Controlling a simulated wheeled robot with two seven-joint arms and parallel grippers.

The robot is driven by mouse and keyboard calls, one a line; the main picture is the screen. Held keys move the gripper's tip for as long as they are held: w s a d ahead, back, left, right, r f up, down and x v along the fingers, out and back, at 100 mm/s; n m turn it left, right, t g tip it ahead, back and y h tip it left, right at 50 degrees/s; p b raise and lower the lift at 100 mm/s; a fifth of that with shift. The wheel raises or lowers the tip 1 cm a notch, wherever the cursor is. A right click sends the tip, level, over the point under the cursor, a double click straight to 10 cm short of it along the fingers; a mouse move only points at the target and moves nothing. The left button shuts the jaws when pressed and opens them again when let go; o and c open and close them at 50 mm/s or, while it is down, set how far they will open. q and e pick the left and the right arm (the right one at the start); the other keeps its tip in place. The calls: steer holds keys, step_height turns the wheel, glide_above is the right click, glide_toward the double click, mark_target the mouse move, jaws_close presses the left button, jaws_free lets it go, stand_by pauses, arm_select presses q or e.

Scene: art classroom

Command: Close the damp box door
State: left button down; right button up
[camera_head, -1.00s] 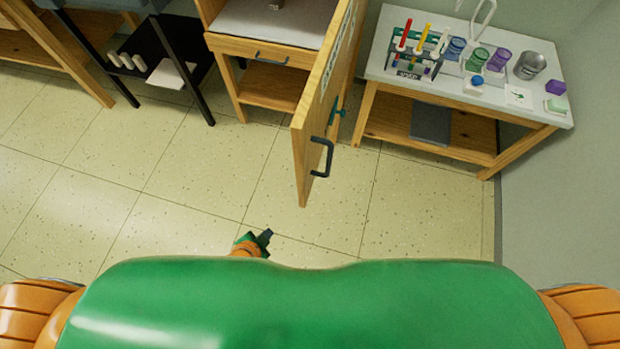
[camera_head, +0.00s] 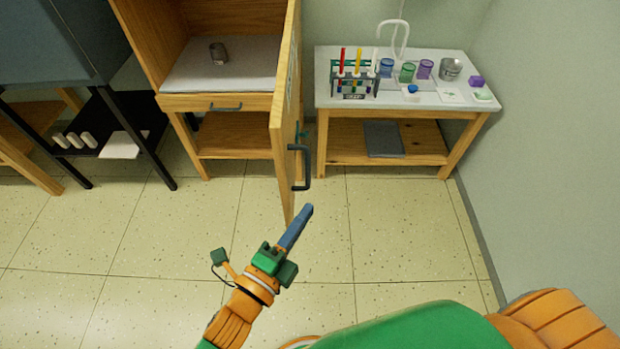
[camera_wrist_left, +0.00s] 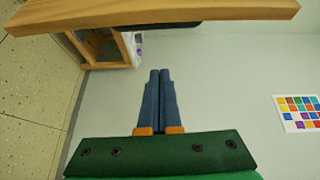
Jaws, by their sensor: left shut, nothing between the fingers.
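The damp box (camera_head: 192,100) is a wooden cabinet with a pale shelf inside; a small grey-brown pot (camera_head: 218,53) stands on that shelf. Its wooden door (camera_head: 284,120) is swung wide open, seen nearly edge-on, with a dark handle (camera_head: 305,168) on its right face. In the left wrist view, the shut blue fingers (camera_wrist_left: 159,74) point at the wall, with the door (camera_wrist_left: 150,14) along the top. My right gripper is not in view.
A white-topped table (camera_head: 330,94) with test tubes, coloured jars and a metal cup stands right of the door by the wall. A black stand (camera_head: 160,160) with a lower shelf stands at the left. The floor (camera_head: 400,235) in front is clear.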

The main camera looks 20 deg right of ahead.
arm_select(q)
steer(key=r+x, duration=0.1)
steer(key=x, duration=0.9)
steer(key=a, duration=0.1)
steer(key=w+a, duration=0.1)
steer(key=a, duration=0.1)
steer(key=shift+w+a+r+p, duration=0.1)
steer(key=shift+a+p, duration=0.05)
steer(key=shift+p, duration=0.2)
steer(key=shift+a, duration=0.1)
